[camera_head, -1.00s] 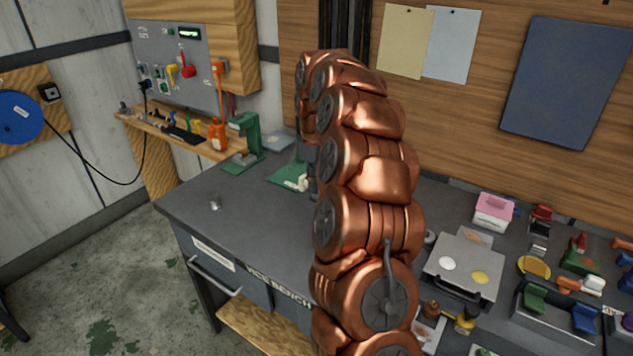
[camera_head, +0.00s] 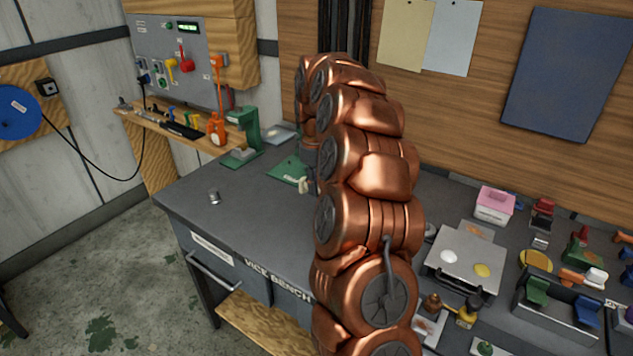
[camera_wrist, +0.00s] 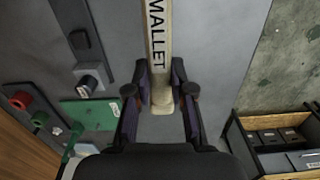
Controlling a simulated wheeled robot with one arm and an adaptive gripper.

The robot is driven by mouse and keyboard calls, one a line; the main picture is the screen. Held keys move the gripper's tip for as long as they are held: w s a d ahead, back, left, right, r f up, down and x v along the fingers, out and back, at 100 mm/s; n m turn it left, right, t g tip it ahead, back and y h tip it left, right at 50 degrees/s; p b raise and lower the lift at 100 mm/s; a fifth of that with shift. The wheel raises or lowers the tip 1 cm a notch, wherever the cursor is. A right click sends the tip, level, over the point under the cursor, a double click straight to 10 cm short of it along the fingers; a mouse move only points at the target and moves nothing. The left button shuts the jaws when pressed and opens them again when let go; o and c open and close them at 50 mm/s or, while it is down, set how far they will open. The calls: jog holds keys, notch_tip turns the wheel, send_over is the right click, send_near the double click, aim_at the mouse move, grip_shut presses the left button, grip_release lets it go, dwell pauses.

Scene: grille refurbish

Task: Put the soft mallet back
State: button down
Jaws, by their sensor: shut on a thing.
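The soft mallet (camera_wrist: 158,45) shows in the wrist view as a pale handle lettered "MALLET", running from the top edge down between my fingers. My gripper (camera_wrist: 160,95) is shut on the lower part of this handle. The mallet's head is out of the picture. The handle is over the grey bench top (camera_wrist: 215,50). In the head view my copper arm covers the middle of the picture and hides the gripper and most of the mallet.
A green pad (camera_head: 287,170) lies on the vice bench (camera_head: 240,200), with a small metal cup (camera_head: 213,197) nearer the front edge. A green press (camera_head: 244,135) stands at the back left.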

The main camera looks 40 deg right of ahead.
jog(key=shift+f+b, duration=2.2)
jog(key=shift+f, duration=3.05)
jog(key=shift+f, duration=0.2)
jog(key=c, duration=0.9)
grip_release()
jog(key=shift+c, duration=0.2)
notch_tip(320, 180, up, 12)
jog(key=shift+w, duration=0.15)
jog(key=shift+a, duration=0.1)
